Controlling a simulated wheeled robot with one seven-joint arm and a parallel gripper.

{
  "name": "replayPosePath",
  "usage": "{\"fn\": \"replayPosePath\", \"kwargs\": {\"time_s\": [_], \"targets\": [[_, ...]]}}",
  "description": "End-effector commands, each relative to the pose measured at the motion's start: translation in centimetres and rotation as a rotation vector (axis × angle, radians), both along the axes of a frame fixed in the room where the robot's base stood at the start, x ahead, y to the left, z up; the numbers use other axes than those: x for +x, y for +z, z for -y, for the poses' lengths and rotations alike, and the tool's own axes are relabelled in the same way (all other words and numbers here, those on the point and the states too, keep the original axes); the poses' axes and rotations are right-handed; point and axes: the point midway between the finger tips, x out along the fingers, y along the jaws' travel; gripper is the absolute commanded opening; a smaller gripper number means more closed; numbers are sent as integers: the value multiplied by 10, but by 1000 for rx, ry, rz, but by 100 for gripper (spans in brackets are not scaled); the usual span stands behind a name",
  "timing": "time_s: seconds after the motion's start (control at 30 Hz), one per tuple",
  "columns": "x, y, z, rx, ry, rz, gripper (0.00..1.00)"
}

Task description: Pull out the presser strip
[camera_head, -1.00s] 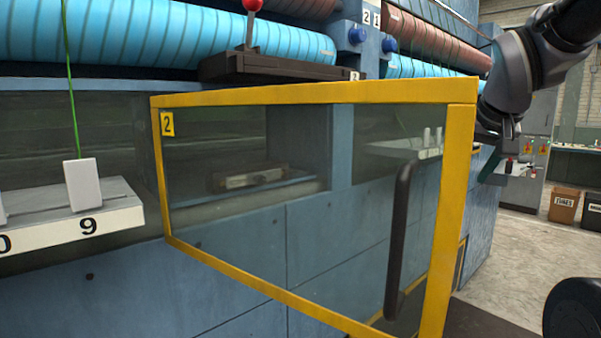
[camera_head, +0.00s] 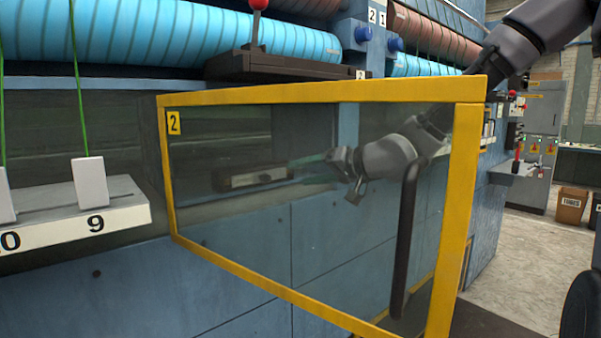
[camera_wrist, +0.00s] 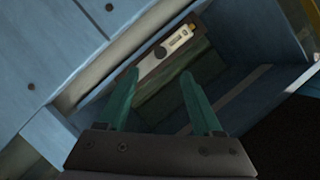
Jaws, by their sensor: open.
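The presser strip appears to be the small pale bar with a dark round knob (camera_head: 252,179), in a recess of the blue machine behind the yellow-framed door. In the wrist view this strip (camera_wrist: 170,53) lies ahead of my fingertips, on a brown block, with a dark knob on its face. My gripper (camera_wrist: 160,75) has two green fingers spread apart with nothing between them. In the head view my gripper (camera_head: 305,163) shows through the door's clear pane, just right of the strip. The fingers look apart from the strip, but the exact gap is hard to judge.
The open yellow-framed door (camera_head: 320,94), marked 2, has a dark vertical handle (camera_head: 404,240) and stands in front of my arm in the head view. A ledge with white blocks (camera_head: 115,212) juts out at left. Blue recess walls (camera_wrist: 245,35) flank the strip.

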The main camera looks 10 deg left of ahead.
Motion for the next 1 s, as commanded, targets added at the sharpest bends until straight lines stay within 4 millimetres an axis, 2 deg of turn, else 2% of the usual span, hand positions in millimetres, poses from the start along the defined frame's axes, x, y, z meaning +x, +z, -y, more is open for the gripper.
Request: {"fn": "replayPosePath", "kwargs": {"time_s": [0.27, 0.8, 1.0], "targets": [[5, -3, -19, 9, 7, -2, 67], [35, -24, -83, 5, 4, -1, 67], [41, -28, -94, 4, 3, 0, 67]]}}
